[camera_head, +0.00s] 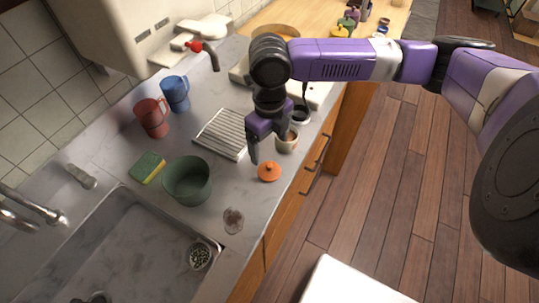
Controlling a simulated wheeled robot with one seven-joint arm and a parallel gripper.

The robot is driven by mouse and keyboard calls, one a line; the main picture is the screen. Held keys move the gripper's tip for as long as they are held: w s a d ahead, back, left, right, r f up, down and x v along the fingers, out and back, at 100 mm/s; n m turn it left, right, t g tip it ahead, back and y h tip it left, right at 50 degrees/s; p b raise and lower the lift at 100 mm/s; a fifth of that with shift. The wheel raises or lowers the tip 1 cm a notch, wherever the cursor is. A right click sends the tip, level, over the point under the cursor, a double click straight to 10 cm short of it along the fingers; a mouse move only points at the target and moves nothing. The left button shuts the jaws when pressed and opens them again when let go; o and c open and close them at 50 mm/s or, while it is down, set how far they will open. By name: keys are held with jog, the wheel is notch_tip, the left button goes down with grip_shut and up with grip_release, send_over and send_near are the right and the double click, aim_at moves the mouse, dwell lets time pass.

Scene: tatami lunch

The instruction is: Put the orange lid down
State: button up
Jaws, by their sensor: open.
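The orange lid (269,172) lies on the grey counter near its front edge, with its small knob upward. My gripper (268,152) points down just above and behind the lid, with its fingers apart. Nothing shows between the fingers, and the lid looks apart from them. A small cream cup (287,142) with brown contents stands close by the right finger, and part of it is hidden behind my gripper.
A green pot (188,180), a sponge (147,167) and a small glass (233,220) stand left of the lid. A ribbed drying rack (222,134), red pitcher (152,117) and blue pitcher (175,93) are behind. The sink (125,245) is at front left.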

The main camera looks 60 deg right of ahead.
jog(key=w+a+r+m+t+y, duration=0.1)
jog(key=w+a+r+t+y, duration=0.15)
jog(key=w+a, duration=0.4)
jog(key=w+a+r+m+t+y, duration=0.1)
jog(key=w+a+r+t+y, duration=0.2)
jog(key=a, duration=0.6)
jog(key=w+a+r+m+t+y, duration=0.1)
jog(key=w+a+r, duration=0.35)
jog(key=a, duration=0.35)
jog(key=w+a+r+m+t+y, duration=0.4)
jog(key=a+r+m+t, duration=0.4)
jog(key=a+r+m, duration=0.45)
jog(key=s+d+f+m+t+h, duration=0.1)
jog(key=s+d+f+m+h, duration=0.35)
jog(key=s+f+m, duration=0.35)
jog(key=s+d+f+m+t+h, duration=0.2)
jog(key=s+d+f+m+h, duration=0.3)
jog(key=s+m, duration=0.35)
jog(key=s+d+f+g, duration=0.1)
jog(key=s+d, duration=0.3)
jog(key=s, duration=0.6)
jog(key=s+d+f+m+g+h, duration=0.1)
jog(key=s+d+f, duration=0.2)
jog(key=s, duration=0.7)
jog(key=shift+d+f+g, duration=0.35)
jog(key=shift+f, duration=0.05)
jog(key=shift+f, duration=0.1)
